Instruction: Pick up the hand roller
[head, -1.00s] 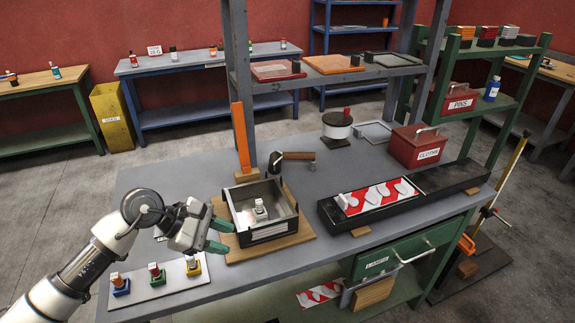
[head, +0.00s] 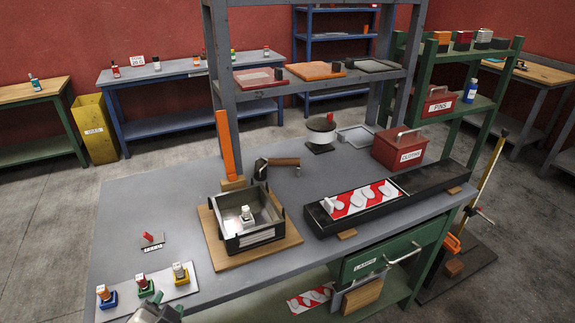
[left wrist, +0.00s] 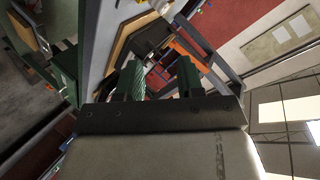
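The hand roller (head: 282,162), a dark head with a brown wooden handle, lies on the grey bench behind the open metal box and right of the upright orange strip. My left gripper (head: 163,308) shows only partly at the bottom edge of the head view, in front of the stamps and well apart from the roller. In the left wrist view its two green fingers (left wrist: 157,80) are spread with nothing clearly held between them. I cannot make out the roller there. My right gripper is not in view.
The metal box (head: 260,238) on a wooden board stands mid-bench. A long black tray (head: 425,180) is to its right. Stamps stand on a white strip (head: 150,291) at the front left. A grey shelf post (head: 222,75) rises behind the orange strip (head: 226,145).

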